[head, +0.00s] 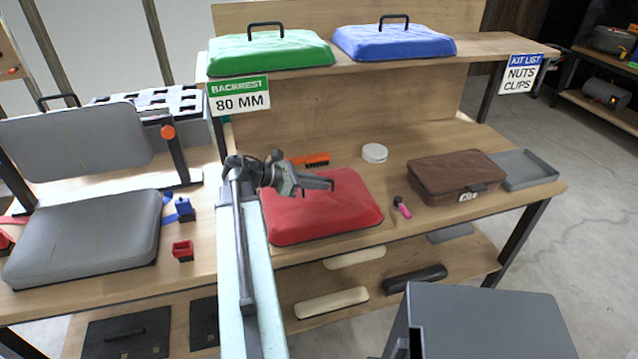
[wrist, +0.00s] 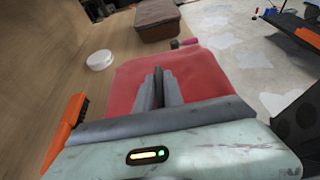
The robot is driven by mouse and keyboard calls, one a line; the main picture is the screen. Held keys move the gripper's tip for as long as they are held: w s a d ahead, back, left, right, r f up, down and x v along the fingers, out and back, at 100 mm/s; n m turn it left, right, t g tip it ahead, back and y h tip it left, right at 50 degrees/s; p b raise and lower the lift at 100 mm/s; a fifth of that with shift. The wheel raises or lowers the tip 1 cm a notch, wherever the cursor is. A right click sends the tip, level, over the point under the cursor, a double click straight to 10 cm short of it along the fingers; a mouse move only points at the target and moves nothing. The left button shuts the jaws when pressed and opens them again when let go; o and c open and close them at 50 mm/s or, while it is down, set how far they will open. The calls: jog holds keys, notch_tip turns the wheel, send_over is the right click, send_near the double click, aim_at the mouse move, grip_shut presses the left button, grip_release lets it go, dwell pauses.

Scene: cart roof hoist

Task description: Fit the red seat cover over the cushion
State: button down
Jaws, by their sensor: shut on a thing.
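The red seat cover (head: 335,215) lies at the front of the middle bench, or just above it; I cannot tell if it touches the wood. My gripper (head: 328,183) is over the cover's top and shut on its dark handle, which my fingers mostly hide. In the wrist view the red seat cover (wrist: 205,75) spreads below and around my gripper (wrist: 158,76), with the dark handle between the fingers. The grey seat cushion (head: 85,238) is bare on the left bench, in front of the upright grey backrest (head: 75,142).
A red clip (head: 183,251) and a blue clip (head: 184,208) stand right of the cushion. A brown case (head: 455,175), white round tin (head: 374,152), pink-tipped tool (head: 402,207) and orange brush (head: 312,160) surround the cover. Green (head: 270,52) and blue (head: 393,42) covers sit on the shelf.

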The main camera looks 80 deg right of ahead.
jog(key=shift+f+b, duration=0.35)
jog(key=shift+f, duration=0.05)
dwell(0.6)
jog(key=c, duration=1.4)
grip_release()
jog(key=shift+o, duration=0.2)
jog(key=p+v, duration=0.3)
jog(key=v, duration=0.4)
jog(key=shift+w+r, duration=0.1)
jog(key=shift+r, duration=0.1)
jog(key=shift+w+a, duration=0.2)
